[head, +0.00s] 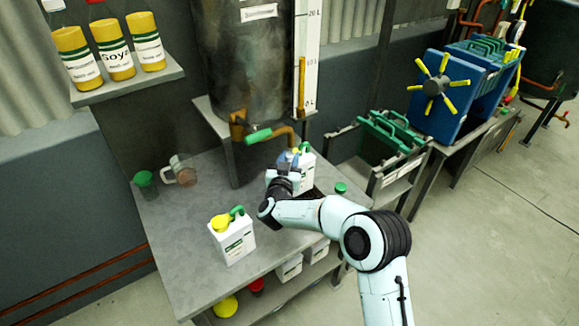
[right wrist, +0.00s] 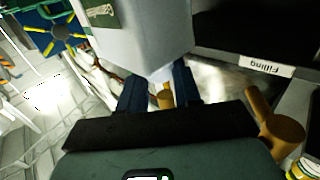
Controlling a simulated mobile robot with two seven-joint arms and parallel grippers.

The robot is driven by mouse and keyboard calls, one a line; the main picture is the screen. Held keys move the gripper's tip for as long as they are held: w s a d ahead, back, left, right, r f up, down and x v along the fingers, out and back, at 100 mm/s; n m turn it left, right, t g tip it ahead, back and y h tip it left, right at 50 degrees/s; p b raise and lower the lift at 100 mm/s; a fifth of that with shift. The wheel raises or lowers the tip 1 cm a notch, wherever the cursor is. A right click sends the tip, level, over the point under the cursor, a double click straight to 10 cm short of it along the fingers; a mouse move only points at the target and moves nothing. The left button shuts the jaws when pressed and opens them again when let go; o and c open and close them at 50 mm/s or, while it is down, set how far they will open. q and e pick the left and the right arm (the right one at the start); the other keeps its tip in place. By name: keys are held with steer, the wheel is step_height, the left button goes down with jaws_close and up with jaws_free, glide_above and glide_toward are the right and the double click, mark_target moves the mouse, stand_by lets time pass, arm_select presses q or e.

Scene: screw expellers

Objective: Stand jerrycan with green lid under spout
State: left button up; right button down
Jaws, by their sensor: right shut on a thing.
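A white jerrycan (head: 305,174) with a green handle stands or hangs at the right side of the table, close to the tank's spout (head: 283,133). In the right wrist view the jerrycan's pale body (right wrist: 150,35) fills the space at the fingers (right wrist: 160,88). I cannot tell whether its base touches the surface. A small green lid (head: 341,187) lies to its right. My left gripper is not in view.
A white jerrycan with a yellow lid (head: 232,237) stands at the table front. A green cup (head: 146,181) and a clear jug (head: 181,170) stand at the left. The grey table (head: 185,235) is bare between them. A "Filling" label (right wrist: 268,67) shows in the wrist view.

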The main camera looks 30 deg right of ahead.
steer(key=shift+w+d+f, duration=0.1)
steer(key=shift+f, duration=0.8)
steer(key=shift+w+d+f, duration=0.1)
steer(key=shift+f, duration=0.85)
steer(key=shift+f+b, duration=0.15)
steer(key=shift+b, duration=0.2)
steer(key=c, duration=0.8)
jaws_free()
steer(key=shift+r, duration=0.2)
steer(key=v, duration=1.2)
steer(key=shift+a, duration=0.1)
